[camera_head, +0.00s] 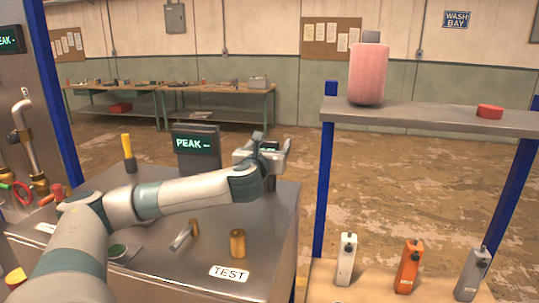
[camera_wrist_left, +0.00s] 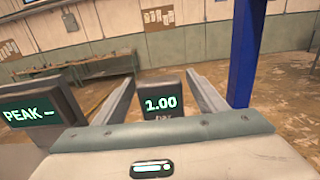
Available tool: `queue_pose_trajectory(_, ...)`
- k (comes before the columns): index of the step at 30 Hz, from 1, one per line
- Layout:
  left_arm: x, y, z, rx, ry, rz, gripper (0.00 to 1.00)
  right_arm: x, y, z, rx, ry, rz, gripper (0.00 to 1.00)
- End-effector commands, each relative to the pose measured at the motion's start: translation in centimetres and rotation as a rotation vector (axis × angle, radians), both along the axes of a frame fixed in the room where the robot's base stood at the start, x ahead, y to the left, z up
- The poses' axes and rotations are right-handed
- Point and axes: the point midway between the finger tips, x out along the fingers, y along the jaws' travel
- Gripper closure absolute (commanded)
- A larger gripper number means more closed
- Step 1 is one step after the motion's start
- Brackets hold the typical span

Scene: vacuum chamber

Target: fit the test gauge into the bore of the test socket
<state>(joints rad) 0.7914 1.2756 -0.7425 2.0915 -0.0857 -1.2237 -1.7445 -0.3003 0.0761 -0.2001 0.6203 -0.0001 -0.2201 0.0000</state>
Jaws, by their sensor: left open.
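The test gauge, a dark block with a green readout, stands between my left gripper's fingers in the left wrist view (camera_wrist_left: 160,105) and reads 1.00. In the head view its dark lower part (camera_head: 270,184) shows below my left gripper (camera_head: 266,147), near the cabinet's back right corner. The gripper is open, with a finger on each side of the gauge; the wrist view shows gaps beside it. What the gauge's lower end rests on is hard to tell. A brass cylinder (camera_head: 237,243) behind the TEST label looks like the test socket; its bore is not clear. My right gripper is not in view.
A PEAK display (camera_head: 196,150) stands left of my gripper on the metal cabinet (camera_head: 285,215). A lever (camera_head: 182,237) and a yellow-handled tool (camera_head: 128,152) are also there. A blue-post shelf (camera_head: 430,117) holds a pink cylinder (camera_head: 368,75); several handheld units stand below.

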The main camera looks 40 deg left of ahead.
Motion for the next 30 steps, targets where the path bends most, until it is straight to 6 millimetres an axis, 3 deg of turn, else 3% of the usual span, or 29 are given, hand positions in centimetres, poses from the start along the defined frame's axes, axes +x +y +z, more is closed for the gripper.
queue_pose_trajectory(6,1.8,1.0,0.0,-0.001,0.000,0.000,0.34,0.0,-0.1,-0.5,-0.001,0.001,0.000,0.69)
queue_pose_trajectory(21,1.9,1.1,0.0,-0.001,0.000,0.000,0.34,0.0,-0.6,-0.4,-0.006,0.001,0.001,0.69)
queue_pose_trajectory(27,1.9,1.1,0.0,0.000,0.000,0.000,0.82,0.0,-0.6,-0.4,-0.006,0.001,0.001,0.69)
queue_pose_trajectory(30,1.9,1.1,0.1,0.000,-0.001,0.000,0.82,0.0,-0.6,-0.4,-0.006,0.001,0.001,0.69)
